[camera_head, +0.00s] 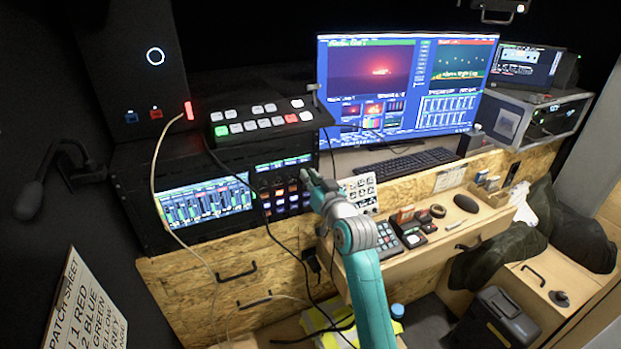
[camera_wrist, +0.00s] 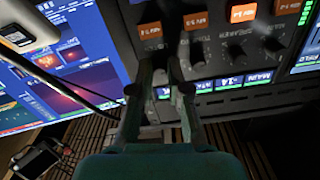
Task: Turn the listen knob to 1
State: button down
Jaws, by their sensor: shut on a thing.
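My gripper (camera_head: 308,180) reaches the right end of the dark control panel (camera_head: 262,171) in the head view. In the wrist view my gripper (camera_wrist: 168,72) has its fingers close together at a column of the panel, below the orange buttons (camera_wrist: 195,21). It is shut on a small dark knob there, mostly hidden by the fingertips. I cannot read a LISTEN label or which number the knob points to. Other dark knobs (camera_wrist: 236,50) sit to the right of the fingers, above a strip of small lit displays (camera_wrist: 230,82).
A large monitor (camera_head: 405,85) and a keyboard (camera_head: 405,164) stand right of the panel. A button box (camera_head: 262,120) sits above it. A pale cable (camera_head: 155,165) hangs at left, and a black cable (camera_wrist: 70,82) crosses the wrist view. Small items crowd the desk.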

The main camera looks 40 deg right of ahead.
jog(key=shift+m, duration=0.6)
jog(key=c, duration=1.4)
grip_release()
jog(key=v, duration=1.2)
